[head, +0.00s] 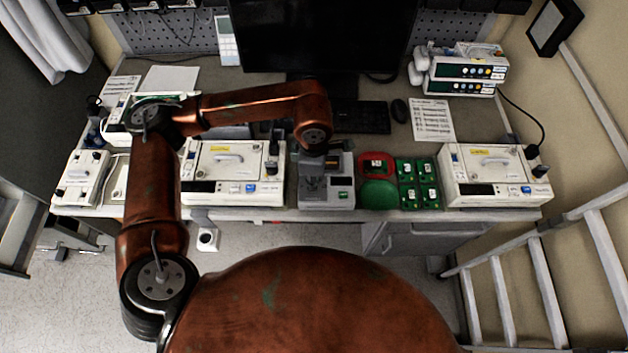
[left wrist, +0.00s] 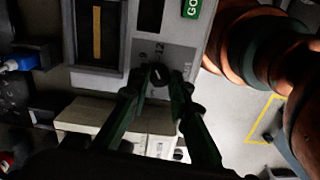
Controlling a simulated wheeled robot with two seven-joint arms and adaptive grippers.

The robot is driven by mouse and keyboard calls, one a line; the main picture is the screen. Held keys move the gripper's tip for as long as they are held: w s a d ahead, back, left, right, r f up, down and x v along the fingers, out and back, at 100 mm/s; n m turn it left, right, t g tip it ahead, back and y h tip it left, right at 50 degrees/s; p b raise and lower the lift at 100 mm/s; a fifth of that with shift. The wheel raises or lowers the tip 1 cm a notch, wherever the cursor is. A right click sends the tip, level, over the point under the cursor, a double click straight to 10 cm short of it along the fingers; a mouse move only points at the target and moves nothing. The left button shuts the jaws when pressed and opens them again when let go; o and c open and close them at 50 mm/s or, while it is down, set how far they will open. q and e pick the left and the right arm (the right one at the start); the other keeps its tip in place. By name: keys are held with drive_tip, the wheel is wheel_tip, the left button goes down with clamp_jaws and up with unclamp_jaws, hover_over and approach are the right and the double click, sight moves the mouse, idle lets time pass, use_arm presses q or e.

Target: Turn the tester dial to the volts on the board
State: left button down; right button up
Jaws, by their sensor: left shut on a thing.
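The grey tester (head: 340,194) stands at the front middle of the bench. My left gripper (head: 312,168) reaches down over it and hides part of its face. In the left wrist view, the tester's panel (left wrist: 187,45) carries a small dark dial (left wrist: 158,76) with printed numbers around it; 12 is readable, the others are small. My left gripper (left wrist: 160,80) is shut on the dial, a fingertip on each side. The dial's pointer direction is too dark to tell. A green GO mark (left wrist: 192,8) sits above. My right gripper is not in view.
A paper sheet (head: 432,120) lies behind, beside the keyboard (head: 361,117).

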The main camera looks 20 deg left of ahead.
use_arm(q)
drive_tip(key=shift+a+m+b, duration=0.1)
drive_tip(key=shift+m+b, duration=1.25)
drive_tip(key=shift+m, duration=0.45)
drive_tip(key=c, duration=1.9)
unclamp_jaws()
drive_tip(key=shift+c, duration=0.2)
drive_tip(key=shift+r, duration=0.15)
drive_tip(key=shift+r+p, duration=1.65)
drive_tip(key=shift+r, duration=1.75)
